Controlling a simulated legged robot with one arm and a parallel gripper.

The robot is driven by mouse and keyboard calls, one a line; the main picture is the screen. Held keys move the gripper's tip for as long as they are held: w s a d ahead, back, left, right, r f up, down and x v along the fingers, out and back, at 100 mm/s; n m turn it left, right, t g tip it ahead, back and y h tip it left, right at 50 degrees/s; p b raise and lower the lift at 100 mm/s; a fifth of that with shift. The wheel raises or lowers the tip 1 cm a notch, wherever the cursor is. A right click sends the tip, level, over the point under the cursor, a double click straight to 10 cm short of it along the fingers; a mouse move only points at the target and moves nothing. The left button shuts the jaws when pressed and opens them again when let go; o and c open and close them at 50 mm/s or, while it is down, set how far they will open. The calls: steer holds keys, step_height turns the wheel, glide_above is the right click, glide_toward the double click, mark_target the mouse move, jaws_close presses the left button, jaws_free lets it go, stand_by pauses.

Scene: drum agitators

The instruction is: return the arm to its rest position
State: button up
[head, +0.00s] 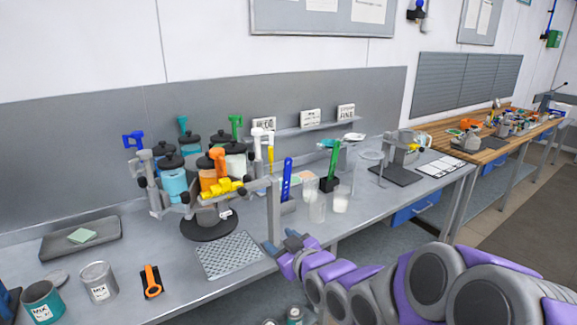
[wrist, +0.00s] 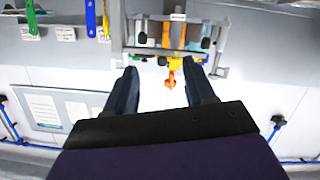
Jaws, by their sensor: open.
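My purple-and-grey arm reaches in from the lower right in the head view. My gripper (head: 290,240) is at the front edge of the grey workbench (head: 345,205), right of a perforated mat. In the wrist view, my gripper (wrist: 162,75) shows two dark fingers spread apart with nothing held between them. Beyond the fingertips is a grey frame (wrist: 125,48) with an orange tool (wrist: 171,78).
A carousel (head: 208,225) with several jars and coloured handles stands left of my gripper. Clear beakers (head: 341,200) and a blue strip (head: 287,178) stand close behind it. Cans (head: 98,282) are at the left front. A wooden bench (head: 455,135) is far right.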

steer(key=s+d+f+m+g+h, duration=0.2)
steer(key=s+d+f+g+h, duration=0.15)
steer(key=s+d, duration=0.4)
steer(key=s+d+f+m+g+h, duration=0.2)
steer(key=s+d+f+g+h, duration=0.15)
steer(key=s+d, duration=0.4)
steer(key=s+d+m+g, duration=0.1)
steer(key=s+m+g, duration=0.1)
steer(key=s, duration=1.1)
steer(key=s+d+m+g+h, duration=0.1)
steer(key=s+m+g, duration=0.2)
steer(key=s, duration=1)
steer(key=r+g, duration=0.1)
steer(key=g, duration=0.1)
steer(key=shift+s+d+g, duration=0.25)
steer(key=shift+s+g, duration=0.05)
